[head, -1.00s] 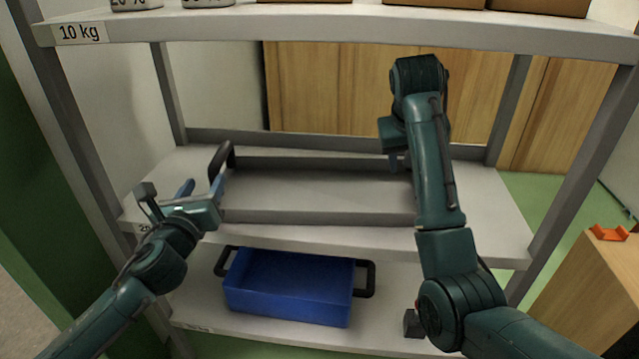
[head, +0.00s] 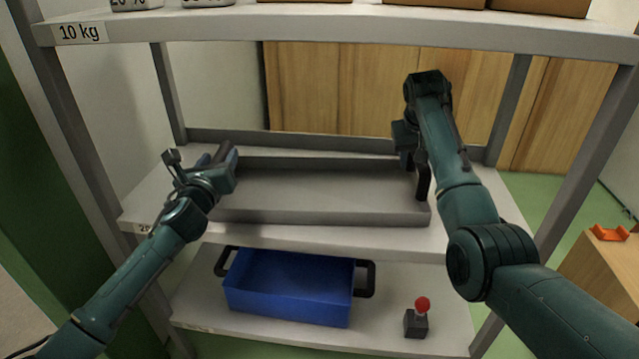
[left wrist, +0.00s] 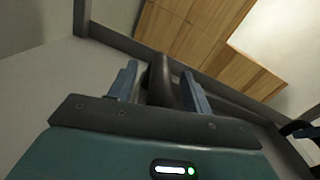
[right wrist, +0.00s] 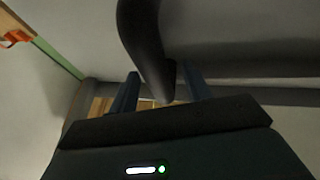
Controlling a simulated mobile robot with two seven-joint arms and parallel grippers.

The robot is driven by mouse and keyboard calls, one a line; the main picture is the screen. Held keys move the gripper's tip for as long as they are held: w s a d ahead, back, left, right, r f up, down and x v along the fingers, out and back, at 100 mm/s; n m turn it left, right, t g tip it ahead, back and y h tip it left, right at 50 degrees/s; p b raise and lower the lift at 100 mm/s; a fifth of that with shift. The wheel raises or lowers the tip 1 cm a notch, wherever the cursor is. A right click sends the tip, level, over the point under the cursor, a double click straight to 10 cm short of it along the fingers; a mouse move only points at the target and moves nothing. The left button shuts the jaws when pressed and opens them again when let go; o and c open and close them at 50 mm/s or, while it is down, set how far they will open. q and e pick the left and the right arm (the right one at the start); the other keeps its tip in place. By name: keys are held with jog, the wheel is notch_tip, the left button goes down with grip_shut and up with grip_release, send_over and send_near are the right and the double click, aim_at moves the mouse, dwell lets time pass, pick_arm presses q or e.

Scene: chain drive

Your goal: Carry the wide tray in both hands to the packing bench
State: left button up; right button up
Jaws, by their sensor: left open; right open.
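The wide grey tray (head: 310,195) lies flat on the middle shelf, with a black handle at each end. My left gripper (head: 218,161) is at the tray's left handle (head: 230,154). In the left wrist view its open fingers stand on either side of the dark handle (left wrist: 162,78). My right gripper (head: 409,160) is at the right handle (head: 424,184). In the right wrist view the handle (right wrist: 143,40) reaches down between its open fingers. The packing bench cannot be made out for certain.
A blue bin (head: 290,285) with black handles stands on the lower shelf (head: 200,300). Right of it is a dark block with a red ball (head: 422,304). The upper shelf (head: 330,32) and the posts frame the space. A wooden unit (head: 590,285) bears an orange piece (head: 609,233).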

pick_arm(q)
jog(key=shift+c, duration=0.3)
pick_arm(e)
jog(key=shift+c, duration=0.4)
pick_arm(q)
grip_shut()
pick_arm(e)
grip_shut()
pick_arm(q)
jog(key=shift+r, duration=0.2)
pick_arm(e)
jog(key=shift+w+r, duration=0.1)
jog(key=shift+r, duration=0.1)
